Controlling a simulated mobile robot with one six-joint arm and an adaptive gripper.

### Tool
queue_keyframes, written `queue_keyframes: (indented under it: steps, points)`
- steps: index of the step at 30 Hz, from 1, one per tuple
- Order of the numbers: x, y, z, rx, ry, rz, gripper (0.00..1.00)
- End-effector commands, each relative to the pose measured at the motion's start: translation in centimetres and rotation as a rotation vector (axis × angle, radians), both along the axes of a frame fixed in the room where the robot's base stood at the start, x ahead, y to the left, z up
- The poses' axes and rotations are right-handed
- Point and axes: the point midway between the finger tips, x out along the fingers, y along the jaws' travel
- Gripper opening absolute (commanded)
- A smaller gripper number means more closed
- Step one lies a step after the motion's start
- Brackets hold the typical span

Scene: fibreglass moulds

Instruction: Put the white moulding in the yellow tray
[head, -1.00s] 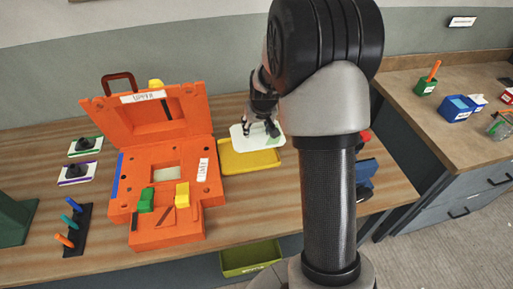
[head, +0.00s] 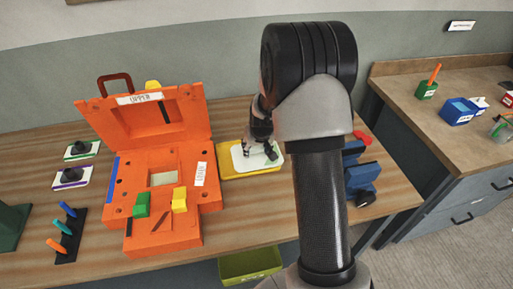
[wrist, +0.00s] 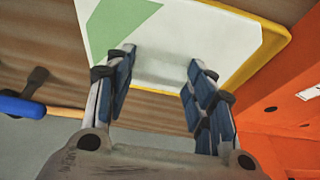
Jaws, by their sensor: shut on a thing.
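The white moulding (head: 250,162) is a flat pale plate with a green patch, lying level over the yellow tray (head: 228,174). The tray's yellow rim shows around parts of it. Whether it rests on the tray floor or hangs just above is hard to tell. My gripper (head: 261,152) is above the moulding, pointing down, shut on it. In the wrist view, the two fingers (wrist: 165,75) are spread apart against the white moulding (wrist: 205,30), with the yellow tray (wrist: 262,66) edge beyond it. The exact part gripped is not clear.
The open orange mould (head: 118,200) stands just left of the tray, with its lid raised. A blue object (head: 358,172) lies to the right, partly behind my arm. A green bin (head: 250,264) sits below the table edge. Bare wood (head: 230,215) lies in front of the tray.

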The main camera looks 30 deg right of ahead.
Motion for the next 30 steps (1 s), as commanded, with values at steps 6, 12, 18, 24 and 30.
queue_keyframes:
  steps: [6, 12, 18, 24, 30]
  points:
    - [0.0, 0.0, -0.2, 0.000, 0.001, 0.000, 0.61]
    - [0.0, 0.0, -0.1, 0.000, 0.001, 0.000, 0.70]
    - [0.0, 0.0, -0.1, 0.000, 0.001, 0.000, 0.70]
    - [-0.3, 0.1, 1.3, 0.000, -0.001, 0.000, 0.70]
    - [-1.9, 0.5, 5.3, 0.000, -0.003, -0.001, 0.70]
